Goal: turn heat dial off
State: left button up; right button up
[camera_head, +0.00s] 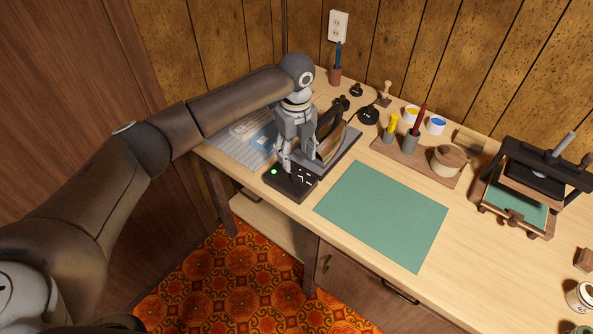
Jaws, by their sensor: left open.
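A black control box (290,188) sits at the front left edge of the desk, with a green light and white marks on its top. I cannot make out the heat dial clearly; the gripper hides part of the box top. My left gripper (298,160) points down over the back of the box, its fingers apart. Whether a finger touches the dial is not clear. My right gripper is not in view.
Behind the box stands a dark device (330,140) with a wooden part. A green mat (385,213) lies to the right. A wooden tray (405,160) with cups and a press (530,180) stand farther right. Papers (245,140) lie at left.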

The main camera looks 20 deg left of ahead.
aim_at(296, 175)
pick_arm(q)
notch_tip(296, 175, down, 8)
jog(key=shift+r, duration=0.15)
jog(key=shift+c, duration=0.3)
jog(key=shift+p, duration=0.35)
jog(key=c, duration=0.9)
